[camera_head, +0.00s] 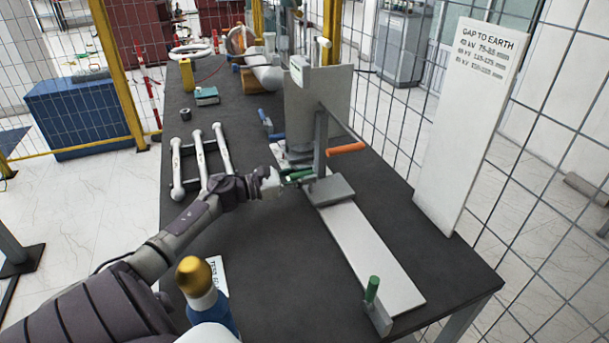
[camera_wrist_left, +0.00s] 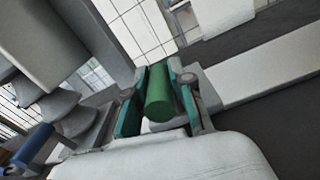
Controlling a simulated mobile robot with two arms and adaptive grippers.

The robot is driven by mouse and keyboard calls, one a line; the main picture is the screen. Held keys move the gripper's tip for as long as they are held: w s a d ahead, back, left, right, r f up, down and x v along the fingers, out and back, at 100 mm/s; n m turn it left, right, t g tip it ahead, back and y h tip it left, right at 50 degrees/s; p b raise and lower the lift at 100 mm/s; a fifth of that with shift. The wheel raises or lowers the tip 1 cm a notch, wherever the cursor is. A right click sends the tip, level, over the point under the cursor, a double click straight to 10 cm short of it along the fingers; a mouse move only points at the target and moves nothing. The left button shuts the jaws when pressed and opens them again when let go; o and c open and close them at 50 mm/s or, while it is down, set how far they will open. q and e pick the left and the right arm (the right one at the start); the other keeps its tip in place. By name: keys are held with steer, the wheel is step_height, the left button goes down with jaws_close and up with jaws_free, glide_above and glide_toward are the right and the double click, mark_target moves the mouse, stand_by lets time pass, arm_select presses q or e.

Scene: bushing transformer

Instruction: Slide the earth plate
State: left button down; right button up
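The earth plate appears to be the grey upright (camera_head: 321,142) on a block foot (camera_head: 329,190), standing on a long pale rail (camera_head: 372,255). An orange handle (camera_head: 346,148) sticks out to its right and a green handle (camera_head: 299,175) to its left. My left gripper (camera_head: 285,181) is at the green handle. In the left wrist view the green handle (camera_wrist_left: 160,93) lies between the two teal-padded fingers, which look closed against its sides. The right gripper is not in view.
A bushing assembly with a grey panel (camera_head: 336,90) stands behind the upright. A small green-handled stop (camera_head: 375,308) is at the rail's near end. A grey rod frame (camera_head: 198,158) lies left. A gap-to-earth sign (camera_head: 470,125) stands right. A gold-topped blue object (camera_head: 196,277) is in front.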

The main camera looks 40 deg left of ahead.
arm_select(q)
steer(key=s+d, duration=0.1)
steer(key=d, duration=0.1)
steer(key=s+d+p, duration=0.1)
steer(key=d, duration=0.1)
steer(key=s+d+p, duration=0.1)
steer(key=d, duration=0.2)
steer(key=shift+s, duration=0.35)
steer(key=shift+f, duration=0.1)
steer(key=c, duration=1.2)
jaws_free()
steer(key=shift+c, duration=0.2)
steer(key=shift+o, duration=1.1)
steer(key=shift+d, duration=0.15)
